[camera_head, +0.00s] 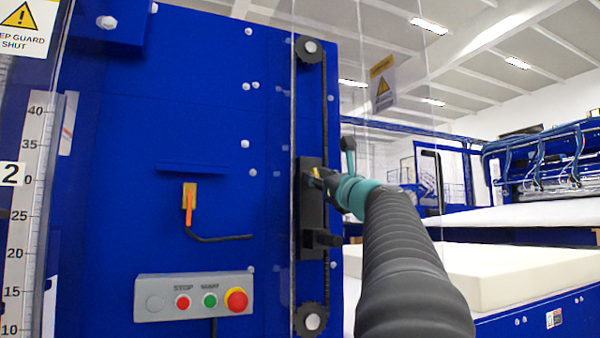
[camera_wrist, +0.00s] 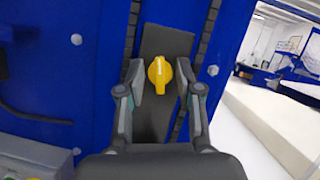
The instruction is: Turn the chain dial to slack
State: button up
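The chain dial (camera_wrist: 159,74) is a yellow knob with a raised grip on a dark plate (camera_wrist: 165,42). In the wrist view it sits between the two fingertips of my gripper (camera_wrist: 160,78), with a narrow gap on each side. My gripper is open and points at the dial. In the head view my gripper (camera_head: 322,180) reaches the dark block (camera_head: 310,215) on the chain track, and my arm and gripper hide most of the dial. I cannot read any slack marking.
A clear guard panel (camera_head: 375,110) stands near my arm. A control box (camera_head: 194,297) with red and green buttons is on the blue machine face at lower left. A vertical chain (camera_head: 324,100) runs beside the block. A white foam slab (camera_head: 500,275) lies to the right.

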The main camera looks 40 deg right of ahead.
jog(key=shift+w+r, duration=0.1)
jog(key=shift+w, duration=0.15)
grip_shut()
jog(key=shift+n+y, duration=0.6)
jog(key=shift+n, duration=0.5)
grip_release()
jog(key=shift+r, duration=0.1)
notch_tip(320, 180, up, 10)
